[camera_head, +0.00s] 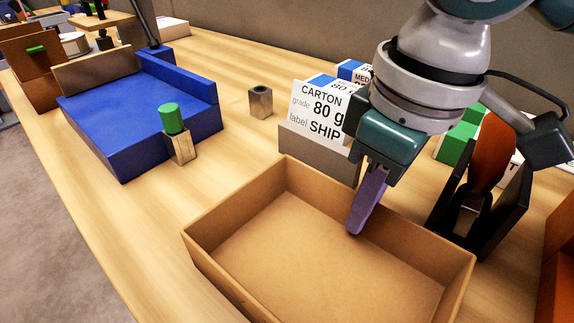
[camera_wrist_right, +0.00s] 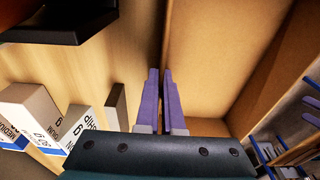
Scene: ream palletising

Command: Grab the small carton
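The small carton (camera_head: 240,205) is an open, empty brown cardboard box at the front of the table. It also fills the upper right of the right wrist view (camera_wrist_right: 205,50). My right gripper (camera_head: 357,230) points down at its far wall, with one purple finger showing inside the carton. In the right wrist view the two fingers (camera_wrist_right: 161,72) are close together, one each side of the wall's edge, and look closed on it. The tip contact is hard to see. A sign (camera_head: 318,112) behind the carton reads CARTON, grade 80 g, label SHIP. My left gripper is not in view.
A blue tray (camera_head: 115,115) lies at the left, with a green-topped block (camera_head: 172,120) at its corner. A small metal block (camera_head: 260,101) stands left of the sign. A dark holder with an orange part (camera_head: 490,150) stands right of the carton.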

